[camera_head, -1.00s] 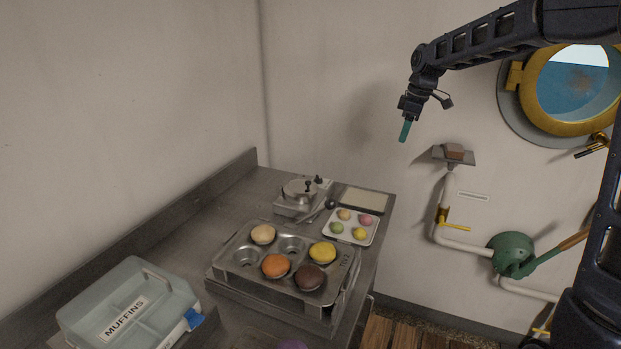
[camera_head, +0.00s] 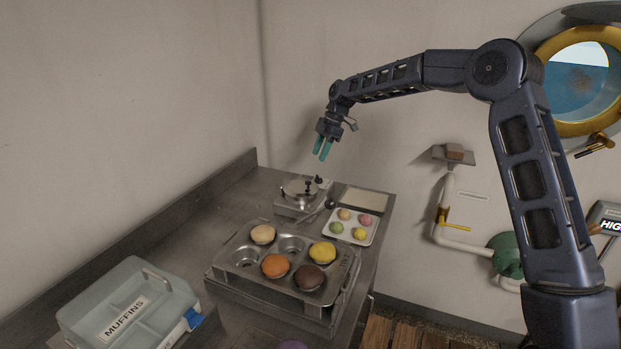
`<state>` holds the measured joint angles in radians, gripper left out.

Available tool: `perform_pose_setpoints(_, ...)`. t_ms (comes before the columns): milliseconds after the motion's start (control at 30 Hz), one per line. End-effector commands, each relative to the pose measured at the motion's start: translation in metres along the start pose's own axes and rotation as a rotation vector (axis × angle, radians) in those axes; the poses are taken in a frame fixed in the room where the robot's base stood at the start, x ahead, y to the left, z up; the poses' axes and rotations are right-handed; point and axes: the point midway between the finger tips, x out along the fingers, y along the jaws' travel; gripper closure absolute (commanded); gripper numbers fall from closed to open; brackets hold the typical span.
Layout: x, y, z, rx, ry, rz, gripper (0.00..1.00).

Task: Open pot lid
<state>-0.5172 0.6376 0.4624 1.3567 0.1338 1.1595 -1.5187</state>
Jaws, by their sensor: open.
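The small silver pot (camera_head: 293,201) sits on a metal base at the far end of the counter. Its lid (camera_head: 299,187) is on, with a dark knob (camera_head: 308,182) on top. My gripper (camera_head: 322,150) is open and empty, its teal fingers pointing down. It hangs in the air above the pot, a little to the right of the lid in the picture, and apart from it.
A muffin tin (camera_head: 230,268) with several muffins stands in front of the pot. A white tray (camera_head: 369,237) with several small round sweets and a pale flat tray (camera_head: 363,199) lie right of it. A muffin box (camera_head: 163,307) is at the near left.

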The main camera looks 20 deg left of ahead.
Motion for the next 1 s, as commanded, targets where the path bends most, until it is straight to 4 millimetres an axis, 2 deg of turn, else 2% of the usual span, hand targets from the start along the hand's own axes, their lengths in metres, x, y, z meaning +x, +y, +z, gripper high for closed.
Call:
perform_pose_setpoints(167,0.018,-0.001,0.001,0.001,0.0,-0.003,0.58)
perform_pose_setpoints(600,0.088,-0.001,0.001,0.002,-0.001,-0.002,0.58)
perform_pose_setpoints(800,0.103,-0.001,0.001,0.002,-0.001,0.0,0.58)
perform_pose_setpoints(1000,0.106,-0.001,0.001,0.002,-0.001,0.0,0.58)
